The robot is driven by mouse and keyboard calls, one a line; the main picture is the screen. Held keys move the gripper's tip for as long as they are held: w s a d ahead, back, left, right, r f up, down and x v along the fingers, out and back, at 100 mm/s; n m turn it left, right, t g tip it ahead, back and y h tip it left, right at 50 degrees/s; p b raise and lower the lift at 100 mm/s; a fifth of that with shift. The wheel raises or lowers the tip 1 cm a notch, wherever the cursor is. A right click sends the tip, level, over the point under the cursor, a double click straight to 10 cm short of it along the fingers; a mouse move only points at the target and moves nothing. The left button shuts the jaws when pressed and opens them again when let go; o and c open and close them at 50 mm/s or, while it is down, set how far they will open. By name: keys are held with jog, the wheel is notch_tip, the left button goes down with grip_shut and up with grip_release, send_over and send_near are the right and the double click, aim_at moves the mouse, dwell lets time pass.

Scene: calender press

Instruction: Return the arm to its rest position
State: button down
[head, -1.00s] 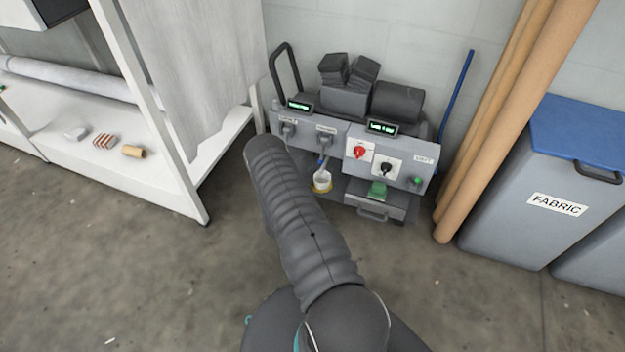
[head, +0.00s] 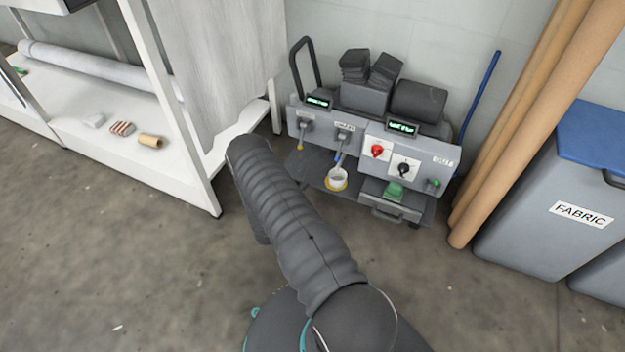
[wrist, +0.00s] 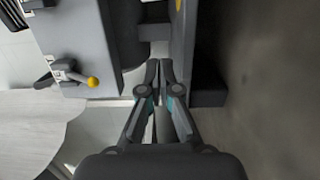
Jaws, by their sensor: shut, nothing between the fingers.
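My arm (head: 300,225) rises from the bottom of the head view and reaches up and to the left, its upper end in front of the floor beside the white shelf unit. My gripper is hidden in the head view. In the wrist view my gripper (wrist: 159,68) shows at the centre, its two fingers together and nothing between them. A grey machine panel (wrist: 75,40) with a yellow-knobbed lever (wrist: 92,81) lies to the left of the fingers in that view. A grey upright part stands just beyond the fingertips; I cannot tell whether they touch it.
A white shelf unit (head: 190,150) stands left. The floor in front is clear.

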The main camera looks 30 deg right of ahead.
jog(key=v, duration=0.3)
jog(key=shift+s+a, duration=0.2)
jog(key=shift+a, duration=0.2)
